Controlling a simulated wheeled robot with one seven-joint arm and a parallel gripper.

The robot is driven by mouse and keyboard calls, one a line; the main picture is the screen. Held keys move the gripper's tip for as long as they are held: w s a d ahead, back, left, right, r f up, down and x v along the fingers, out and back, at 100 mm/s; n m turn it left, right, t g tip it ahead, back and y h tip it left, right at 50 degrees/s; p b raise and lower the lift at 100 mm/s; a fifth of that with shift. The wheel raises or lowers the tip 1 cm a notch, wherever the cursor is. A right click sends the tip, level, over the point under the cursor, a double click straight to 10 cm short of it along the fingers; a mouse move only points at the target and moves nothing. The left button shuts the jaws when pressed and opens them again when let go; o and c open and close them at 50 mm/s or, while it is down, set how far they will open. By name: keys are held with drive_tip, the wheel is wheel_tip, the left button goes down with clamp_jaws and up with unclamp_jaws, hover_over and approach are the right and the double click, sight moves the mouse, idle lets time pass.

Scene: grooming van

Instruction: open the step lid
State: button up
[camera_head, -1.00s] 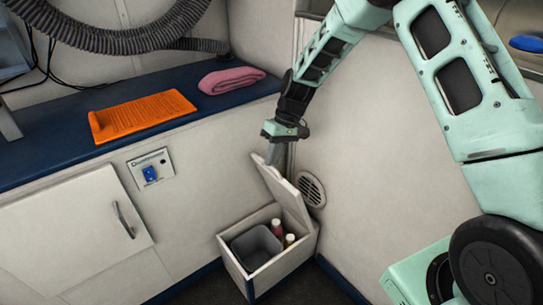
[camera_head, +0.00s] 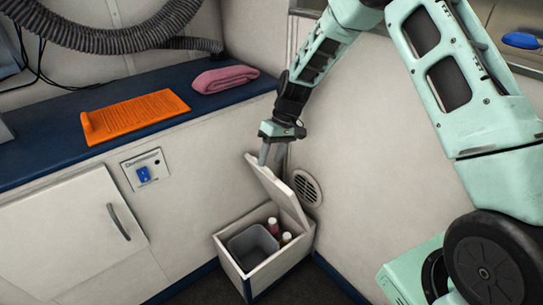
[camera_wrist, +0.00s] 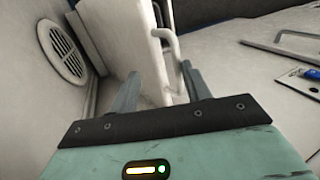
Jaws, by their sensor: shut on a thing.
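The step is a pale box (camera_head: 238,275) on the floor in the corner. My gripper (camera_head: 272,157) is at the lid's upper end, pointing down. In the wrist view my gripper (camera_wrist: 160,88) has its fingers on either side of the lid's edge, shut on it. The exact contact is partly hidden. Inside the box are a grey bin (camera_head: 252,246) and small bottles (camera_head: 285,239).
A round vent (camera_head: 306,187) is on the wall close behind the lid. Below are a switch panel (camera_head: 146,170) and a cabinet door (camera_head: 75,235) with a handle.

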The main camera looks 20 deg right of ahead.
drive_tip(key=p+v, duration=0.2)
drive_tip(key=v, duration=0.5)
drive_tip(key=shift+d+r, duration=0.15)
